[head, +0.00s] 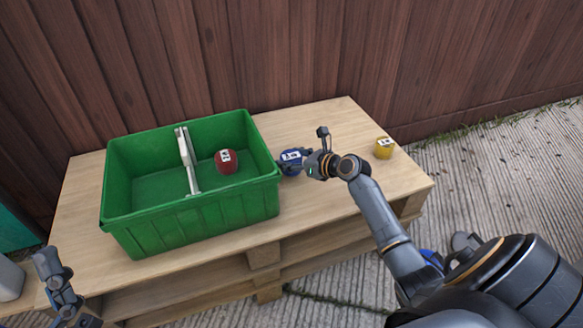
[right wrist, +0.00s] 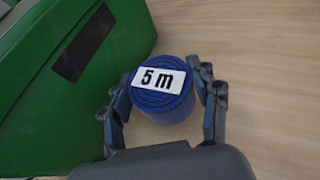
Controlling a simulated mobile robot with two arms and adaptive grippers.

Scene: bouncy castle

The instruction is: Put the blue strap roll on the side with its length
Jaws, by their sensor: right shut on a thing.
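The blue strap roll (head: 291,162) is on the wooden tabletop just right of the green crate. In the right wrist view the blue roll (right wrist: 162,95) shows a white label reading "5 m" on its upper face. My right gripper (head: 304,163) is shut on the blue roll, with one finger on each side. The green crate (head: 200,219) has a pale divider (head: 187,160) that splits it into a left and a right side. A red roll (head: 226,162) lies in the right side; its label is too small to read. My left gripper (head: 54,275) is low at the left, apart from everything.
A yellow roll (head: 384,148) stands near the table's right edge. The wooden table (head: 335,115) has free room behind and right of the blue roll. A plank wall (head: 300,50) rises behind the table. The crate wall (right wrist: 75,95) is close beside the right gripper.

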